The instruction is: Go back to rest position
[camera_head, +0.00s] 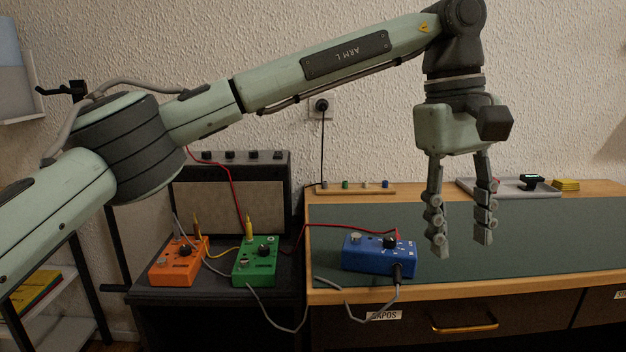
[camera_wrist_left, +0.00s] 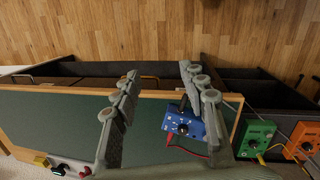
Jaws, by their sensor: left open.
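My left gripper (camera_head: 461,245) hangs fingers-down above the desk, with its two fingers apart and nothing between them. Its arm reaches across the head view from the left. In the left wrist view the open fingers (camera_wrist_left: 160,92) frame part of the green desk mat. A blue pedal box (camera_head: 380,254) with cables plugged in sits on the mat, left of the gripper in the head view. It also shows in the left wrist view (camera_wrist_left: 184,127), beside and partly behind one finger. My right gripper is not in view.
An orange pedal (camera_head: 178,263) and a green pedal (camera_head: 256,262) stand left of the desk before a dark amplifier (camera_head: 232,185), joined by loose cables. A grey tray (camera_head: 508,187) and yellow pad (camera_head: 566,185) lie at the back right. The green mat (camera_head: 560,235) is clear at right.

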